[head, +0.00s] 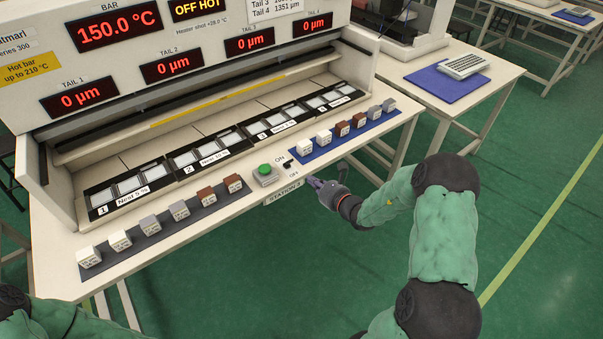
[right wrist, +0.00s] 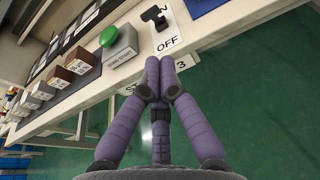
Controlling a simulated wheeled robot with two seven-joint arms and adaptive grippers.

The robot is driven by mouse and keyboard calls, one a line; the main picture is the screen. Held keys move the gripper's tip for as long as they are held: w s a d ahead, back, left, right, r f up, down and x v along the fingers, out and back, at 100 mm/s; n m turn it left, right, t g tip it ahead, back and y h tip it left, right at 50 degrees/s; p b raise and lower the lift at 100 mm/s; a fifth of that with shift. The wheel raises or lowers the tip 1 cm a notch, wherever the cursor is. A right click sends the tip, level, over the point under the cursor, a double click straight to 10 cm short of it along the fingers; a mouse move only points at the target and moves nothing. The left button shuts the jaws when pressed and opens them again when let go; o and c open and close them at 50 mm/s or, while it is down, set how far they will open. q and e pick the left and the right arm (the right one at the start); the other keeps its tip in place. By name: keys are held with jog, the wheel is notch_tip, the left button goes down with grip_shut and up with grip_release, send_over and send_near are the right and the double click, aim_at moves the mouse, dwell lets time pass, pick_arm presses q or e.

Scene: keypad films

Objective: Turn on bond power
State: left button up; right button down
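A black toggle switch (head: 287,164) sits on a white ON/OFF plate at the bench's front edge, right of the green button (head: 264,169). The right wrist view shows the switch (right wrist: 154,15) at the top, with OFF on the near side of its plate; I cannot tell for sure which way its lever leans. The green button (right wrist: 109,36) on its grey box is to its left. My right gripper (head: 314,182) is shut and empty, just in front of the bench edge, apart from the switch. Its fingertips (right wrist: 164,63) meet below the OFF label. My left gripper is out of view.
The machine's display (head: 118,25) reads 150.0 °C, and another (head: 197,8) reads OFF HOT. Labelled blocks stand on a dark mat (head: 152,240) left of the button and a blue mat (head: 327,149) right of the switch. Open floor lies before the bench.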

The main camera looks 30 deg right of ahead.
aim_at(297, 176)
jog(key=b+x, duration=0.3)
jog(key=x, duration=0.5)
jog(key=shift+w+a+f, duration=0.1)
jog(key=shift+w+f, duration=0.1)
jog(key=shift+w, duration=0.6)
